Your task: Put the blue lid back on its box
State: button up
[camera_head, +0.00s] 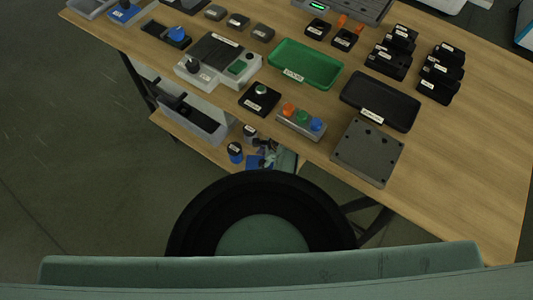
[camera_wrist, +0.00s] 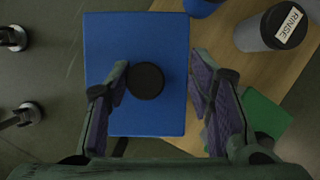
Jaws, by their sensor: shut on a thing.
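The blue lid (camera_wrist: 105,60) is a flat rectangle with a round black knob (camera_wrist: 146,81) on top. It fills the middle of the wrist view below my gripper (camera_wrist: 160,80). The fingers stand to either side of the knob; exactly where they touch the lid is hard to see. In the head view my gripper (camera_head: 267,154) and the blue lid (camera_head: 254,162) are small and low, by the lower shelf. An open grey box (camera_head: 207,127) with a dark thing inside stands on that shelf, left of my gripper. I cannot tell for sure that it is the lid's box.
A grey cup (camera_wrist: 262,32) labelled RINSE and a blue cup (camera_head: 235,152) stand on the wooden lower shelf (camera_wrist: 225,70), close to the lid. The tabletop (camera_head: 455,190) above holds a green tray (camera_head: 305,66), a black tray (camera_head: 381,99) and a grey plate (camera_head: 367,151).

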jog(key=shift+s+f+b, duration=0.1)
jog(key=shift+f+b, duration=1.95)
jog(key=shift+b, duration=0.45)
jog(key=shift+f+b, duration=0.4)
jog(key=shift+f, duration=0.7)
jog(key=shift+a+r+p, duration=0.1)
jog(key=shift+a+p, duration=0.05)
jog(key=shift+p, duration=0.65)
jog(key=shift+f+p, duration=0.25)
jog(key=shift+p, duration=0.4)
jog(key=o, duration=1.5)
jog(key=shift+o, duration=0.2)
jog(key=o, duration=0.4)
jog(key=shift+o, duration=0.2)
jog(key=shift+r, duration=0.1)
